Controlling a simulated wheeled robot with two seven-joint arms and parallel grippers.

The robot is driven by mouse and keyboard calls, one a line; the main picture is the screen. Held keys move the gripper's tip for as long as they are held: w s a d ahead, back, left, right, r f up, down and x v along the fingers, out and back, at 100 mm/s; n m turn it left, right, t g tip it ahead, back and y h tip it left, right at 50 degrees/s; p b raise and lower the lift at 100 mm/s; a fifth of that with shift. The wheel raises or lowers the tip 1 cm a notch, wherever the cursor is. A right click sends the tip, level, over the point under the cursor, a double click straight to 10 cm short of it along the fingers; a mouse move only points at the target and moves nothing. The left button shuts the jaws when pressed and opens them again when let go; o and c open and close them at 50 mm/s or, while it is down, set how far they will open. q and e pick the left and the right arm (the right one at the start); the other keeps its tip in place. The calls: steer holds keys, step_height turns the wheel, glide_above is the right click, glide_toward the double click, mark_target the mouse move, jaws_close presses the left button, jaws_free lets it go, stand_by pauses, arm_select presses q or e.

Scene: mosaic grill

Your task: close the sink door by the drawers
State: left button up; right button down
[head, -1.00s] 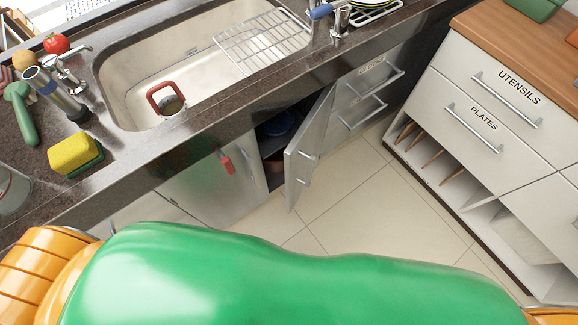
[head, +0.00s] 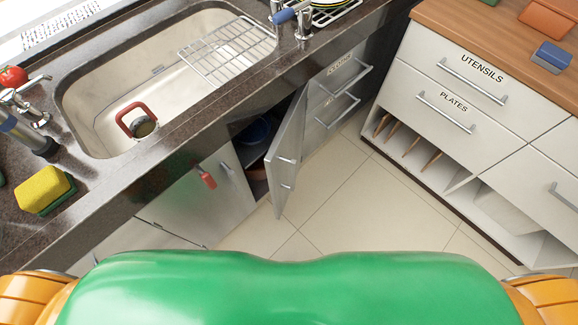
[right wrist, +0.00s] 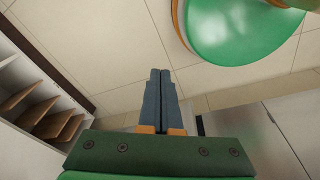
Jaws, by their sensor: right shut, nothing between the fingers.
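The sink door (head: 287,158) is a grey metal cabinet door under the counter, beside the metal drawers (head: 332,92). In the head view it stands open, swung out from the cabinet, with a bar handle on its face. The dark cabinet opening (head: 256,140) shows a blue item inside. My right gripper (right wrist: 161,75) shows in the right wrist view with its two dark fingers together and empty, above the tiled floor. It is not touching the door in that view. My left gripper is not in either view.
The sink (head: 140,85) is set in the dark counter above. Another cabinet door (head: 200,195) with a red item on it is shut. A white drawer unit (head: 450,110) stands at the right. Tiled floor (head: 340,205) between them is clear.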

steer(key=w+d+r+n+t+y+b, duration=0.15)
steer(key=w+n+t+b, duration=0.3)
steer(key=w, duration=0.55)
steer(key=w+d+r+n+t+b, duration=0.15)
steer(key=w+n+t+b, duration=0.35)
steer(key=w, duration=0.6)
steer(key=w+a+r+n+t+y+b, duration=0.25)
steer(key=w+r+n+y, duration=0.4)
steer(key=n, duration=0.55)
steer(key=n+g+y+b, duration=0.5)
steer(key=n+g+y, duration=0.35)
steer(key=n, duration=1.65)
glide_toward(274, 167)
steer(key=shift+t, duration=0.45)
steer(key=p+x, duration=0.1)
steer(key=x, duration=0.1)
steer(key=p+x, duration=0.1)
steer(key=x, duration=0.1)
steer(key=p+x, duration=0.1)
steer(key=x, duration=0.1)
steer(key=shift+s+f, duration=0.15)
steer(key=shift+f, duration=0.25)
steer(key=shift+a+f, duration=0.1)
steer(key=shift+a, duration=0.35)
